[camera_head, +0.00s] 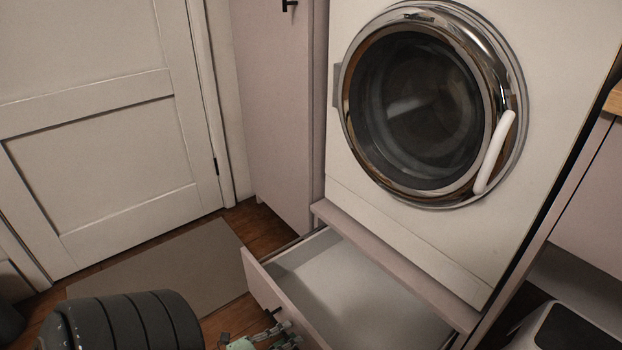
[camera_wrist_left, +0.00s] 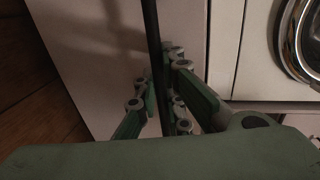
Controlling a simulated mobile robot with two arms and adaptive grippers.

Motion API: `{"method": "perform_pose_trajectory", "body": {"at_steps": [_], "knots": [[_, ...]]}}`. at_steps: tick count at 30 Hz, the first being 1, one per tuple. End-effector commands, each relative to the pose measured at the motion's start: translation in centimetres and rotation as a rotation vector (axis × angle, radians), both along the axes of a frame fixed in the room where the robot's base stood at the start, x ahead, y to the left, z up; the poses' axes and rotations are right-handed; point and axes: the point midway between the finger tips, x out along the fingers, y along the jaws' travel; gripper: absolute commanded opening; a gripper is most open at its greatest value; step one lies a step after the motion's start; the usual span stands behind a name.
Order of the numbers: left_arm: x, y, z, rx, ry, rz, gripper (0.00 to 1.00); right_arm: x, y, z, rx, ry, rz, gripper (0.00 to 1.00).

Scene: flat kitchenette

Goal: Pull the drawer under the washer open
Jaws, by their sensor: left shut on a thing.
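The drawer (camera_head: 262,284) under the washer (camera_head: 352,150) stands pulled well out. Its pale, empty interior shows behind the pinkish front panel. In the left wrist view the drawer front (camera_wrist_left: 95,55) fills the middle left, with a dark bar handle (camera_wrist_left: 152,35) crossing it. My left gripper (camera_head: 264,338) is at the outer face of the drawer front, at the bottom edge of the head view. In the left wrist view its green fingers (camera_wrist_left: 160,95) lie on either side of the handle, shut on it. My right gripper is not in view.
A grey mat (camera_head: 165,265) lies on the wooden floor left of the drawer, before a closed white door (camera_head: 100,120). A tall cabinet (camera_head: 275,110) stands left of the washer. A white bin-like object (camera_head: 540,325) with a dark top is at lower right.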

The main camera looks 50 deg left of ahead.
Motion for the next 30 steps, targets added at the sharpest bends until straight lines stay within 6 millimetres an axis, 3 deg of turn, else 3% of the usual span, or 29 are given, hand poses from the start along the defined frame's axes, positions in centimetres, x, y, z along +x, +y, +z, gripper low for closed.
{"method": "perform_pose_trajectory", "body": {"at_steps": [3,9,23,24,30], "knots": [[-2.3,0.1,0.0,-0.002,0.002,0.001,0.00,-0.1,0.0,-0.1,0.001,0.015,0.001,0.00],[-4.1,0.2,0.0,-0.002,0.000,0.000,0.00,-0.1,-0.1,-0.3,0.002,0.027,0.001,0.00],[-4.6,0.3,-0.1,-0.001,0.000,-0.001,0.00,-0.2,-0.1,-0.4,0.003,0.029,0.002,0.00],[-4.6,0.3,-0.1,-0.001,0.000,-0.001,0.12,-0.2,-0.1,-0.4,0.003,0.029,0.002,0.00],[-4.6,0.3,-0.1,-0.001,0.000,0.000,0.28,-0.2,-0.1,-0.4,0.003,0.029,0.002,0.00]]}}
